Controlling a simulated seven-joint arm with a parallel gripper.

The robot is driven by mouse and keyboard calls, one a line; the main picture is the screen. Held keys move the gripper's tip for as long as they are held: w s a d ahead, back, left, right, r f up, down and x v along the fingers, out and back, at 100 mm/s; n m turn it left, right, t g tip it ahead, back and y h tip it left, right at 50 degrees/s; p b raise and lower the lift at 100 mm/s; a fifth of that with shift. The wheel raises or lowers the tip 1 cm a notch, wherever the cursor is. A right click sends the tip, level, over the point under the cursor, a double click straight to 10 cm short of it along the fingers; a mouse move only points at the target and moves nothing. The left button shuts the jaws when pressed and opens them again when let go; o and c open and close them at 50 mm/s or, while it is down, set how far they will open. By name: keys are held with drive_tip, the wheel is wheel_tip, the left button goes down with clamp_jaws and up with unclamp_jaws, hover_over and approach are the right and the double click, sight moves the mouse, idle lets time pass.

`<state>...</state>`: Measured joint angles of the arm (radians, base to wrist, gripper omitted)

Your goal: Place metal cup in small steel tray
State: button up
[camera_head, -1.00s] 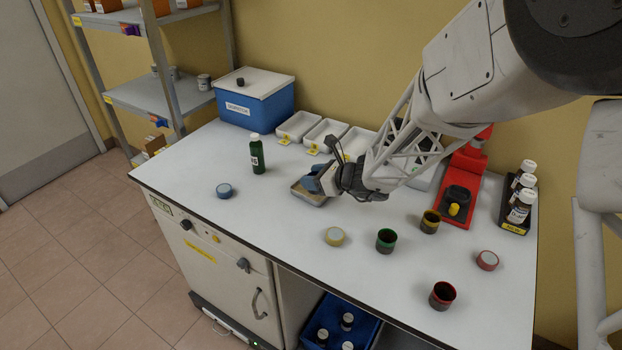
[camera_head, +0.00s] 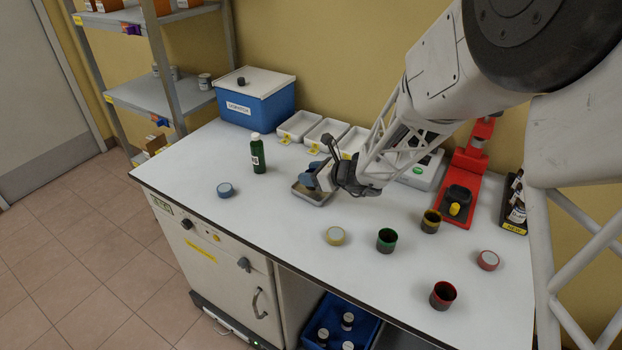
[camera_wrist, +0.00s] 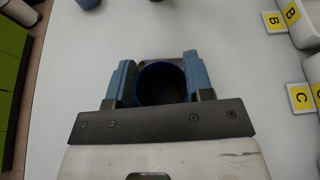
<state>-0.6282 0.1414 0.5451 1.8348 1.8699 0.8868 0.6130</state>
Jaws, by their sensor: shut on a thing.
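My gripper (camera_head: 314,178) is shut on a dark metal cup with a blue rim. In the wrist view the cup (camera_wrist: 162,84) sits between the two blue fingers, its open mouth toward the camera. The small steel tray (camera_head: 318,201) lies on the bench right under my gripper in the head view, partly hidden by it. I cannot tell whether the cup touches the tray floor or hangs just above it.
White trays (camera_head: 300,124) line the back.

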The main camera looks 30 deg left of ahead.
drive_tip(key=shift+f, duration=0.95)
drive_tip(key=o, duration=0.9)
drive_tip(key=shift+f, duration=0.1)
drive_tip(key=v, duration=1.2)
drive_tip(key=shift+d+r, duration=0.1)
drive_tip(key=shift+r, duration=0.15)
